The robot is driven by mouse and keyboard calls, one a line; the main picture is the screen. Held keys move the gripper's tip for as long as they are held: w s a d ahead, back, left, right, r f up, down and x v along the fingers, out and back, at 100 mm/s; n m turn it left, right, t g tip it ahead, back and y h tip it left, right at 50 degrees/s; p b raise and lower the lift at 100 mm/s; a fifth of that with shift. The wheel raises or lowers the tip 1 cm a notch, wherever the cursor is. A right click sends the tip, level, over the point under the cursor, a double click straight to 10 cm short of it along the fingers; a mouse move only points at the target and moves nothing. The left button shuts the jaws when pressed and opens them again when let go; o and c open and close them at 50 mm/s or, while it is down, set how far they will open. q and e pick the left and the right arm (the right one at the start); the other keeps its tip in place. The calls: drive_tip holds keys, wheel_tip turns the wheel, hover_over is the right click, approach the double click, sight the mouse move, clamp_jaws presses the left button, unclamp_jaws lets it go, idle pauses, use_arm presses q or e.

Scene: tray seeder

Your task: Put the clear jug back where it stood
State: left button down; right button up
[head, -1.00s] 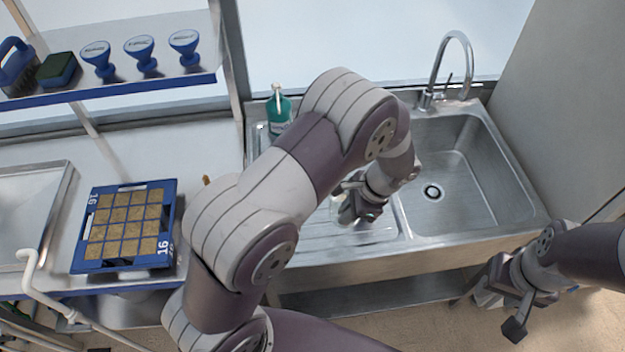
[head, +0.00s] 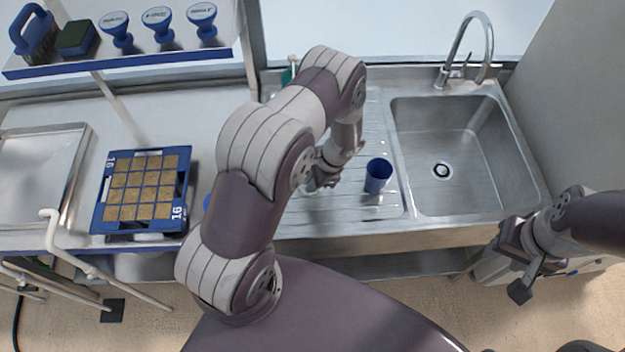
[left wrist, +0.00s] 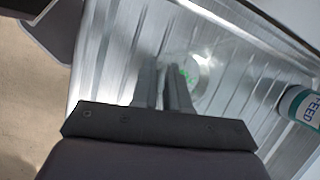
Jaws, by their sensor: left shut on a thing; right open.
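The clear jug (left wrist: 204,75) shows in the left wrist view as a see-through round shape with green marks, at the tips of my left gripper's fingers (left wrist: 172,72). In the head view my left gripper (head: 318,184) is over the left part of the ribbed drainboard (head: 345,212), shut on the jug. The jug is mostly hidden there by my wrist and arm. I cannot tell whether its base touches the drainboard. My right gripper (head: 508,268) is open and empty, in front of the sink unit at the right.
A blue cup (head: 378,174) stands on the drainboard just right of my left gripper. A green-labelled bottle (left wrist: 298,102) stands further back, mostly behind my arm in the head view. The sink basin (head: 455,150) is empty. A blue seed tray (head: 186,180) lies on the left counter.

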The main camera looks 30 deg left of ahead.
use_arm(q)
drive_tip(key=shift+s+f, duration=0.1)
drive_tip(key=shift+f, duration=0.7)
drive_tip(key=shift+w+f, duration=0.15)
drive_tip(key=shift+w, duration=0.2)
drive_tip(key=shift+f, duration=0.15)
drive_tip(key=c, duration=1.1)
unclamp_jaws()
drive_tip(key=shift+s, duration=0.1)
drive_tip(key=shift+s+r, duration=0.1)
drive_tip(key=shift+r, duration=0.1)
drive_tip(key=shift+r, duration=0.1)
